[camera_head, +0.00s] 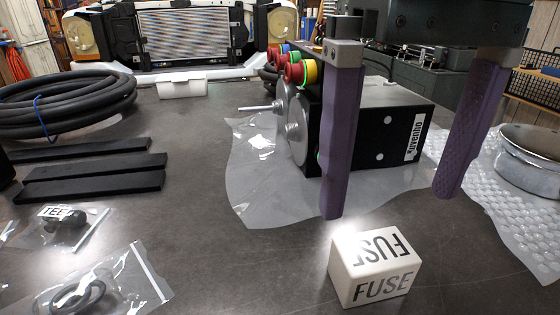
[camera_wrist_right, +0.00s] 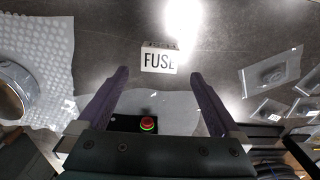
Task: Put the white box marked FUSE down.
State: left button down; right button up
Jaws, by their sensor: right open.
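The white box marked FUSE (camera_head: 375,267) sits upright on the dark tabletop at the lower right of the head view, with FUSE on its top and front faces. In the right wrist view the FUSE box (camera_wrist_right: 159,58) lies beyond the fingertips, apart from them. My right gripper (camera_head: 392,205) has its two purple fingers spread wide and empty, raised above the table; it also shows in the right wrist view (camera_wrist_right: 158,72). My left gripper is not in view.
A black boxy unit with a label (camera_head: 385,120) stands on a clear plastic sheet (camera_head: 262,190) behind the fingers. A metal ring (camera_head: 530,155) rests on bubble wrap (camera_head: 490,195) at right. Black strips (camera_head: 95,182), coiled hose (camera_head: 65,100) and bagged parts (camera_head: 85,285) lie left.

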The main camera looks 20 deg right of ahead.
aim_at(377, 249)
notch_tip(377, 249, up, 4)
jog(key=shift+f+p, duration=0.25)
jog(key=shift+p, duration=0.05)
jog(key=a+n+t+y+p, duration=0.3)
jog(key=a+n+y+p, duration=0.25)
jog(key=a+p, duration=0.5)
jog(key=s+d+f+m+h+p, duration=0.1)
jog(key=s+d+f+h+p, duration=0.3)
jog(key=s+d, duration=0.65)
notch_tip(377, 249, up, 38)
jog(key=w+d+h+p, duration=0.1)
jog(key=p, duration=3.7)
jog(key=shift+w+d+r+t+p, duration=0.2)
jog(key=shift+w+t+p, duration=0.1)
jog(key=shift+w+p, duration=0.1)
